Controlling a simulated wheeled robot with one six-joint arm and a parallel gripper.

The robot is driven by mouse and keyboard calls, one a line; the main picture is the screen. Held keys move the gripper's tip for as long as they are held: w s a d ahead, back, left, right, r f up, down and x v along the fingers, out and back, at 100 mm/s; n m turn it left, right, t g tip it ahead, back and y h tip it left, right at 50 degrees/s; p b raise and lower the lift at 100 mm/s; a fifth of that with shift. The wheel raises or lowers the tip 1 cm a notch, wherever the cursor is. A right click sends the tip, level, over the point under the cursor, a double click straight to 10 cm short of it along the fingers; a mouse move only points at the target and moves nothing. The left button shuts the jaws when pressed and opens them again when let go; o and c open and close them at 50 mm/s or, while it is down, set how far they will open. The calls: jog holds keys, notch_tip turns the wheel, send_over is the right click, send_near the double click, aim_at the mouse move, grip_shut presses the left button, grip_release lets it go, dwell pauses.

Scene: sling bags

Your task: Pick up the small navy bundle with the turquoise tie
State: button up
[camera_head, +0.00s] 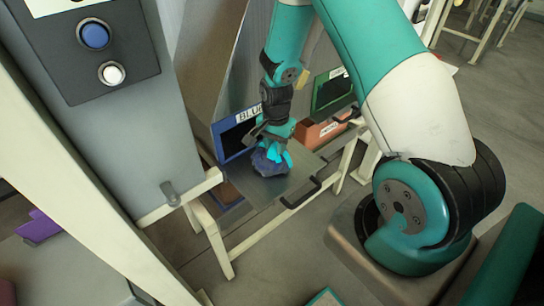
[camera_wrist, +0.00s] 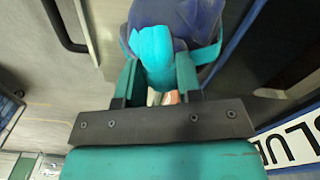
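The navy bundle (camera_head: 267,163) sits on or just above a grey metal tray in the head view; I cannot tell if it touches. In the wrist view the navy bundle (camera_wrist: 196,20) fills the top middle, with its turquoise tie (camera_wrist: 154,48) facing the camera and a turquoise band running round it. My gripper (camera_head: 275,148) points down onto the bundle from above. In the wrist view the fingers of my gripper (camera_wrist: 157,75) press close on both sides of the turquoise tie, shut on it. The bundle's underside is hidden.
The metal tray (camera_head: 262,190) has a dark handle on its front right edge. A grey column with buttons (camera_head: 95,36) stands at left.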

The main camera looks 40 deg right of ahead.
grip_shut()
jog(key=shift+r, duration=0.15)
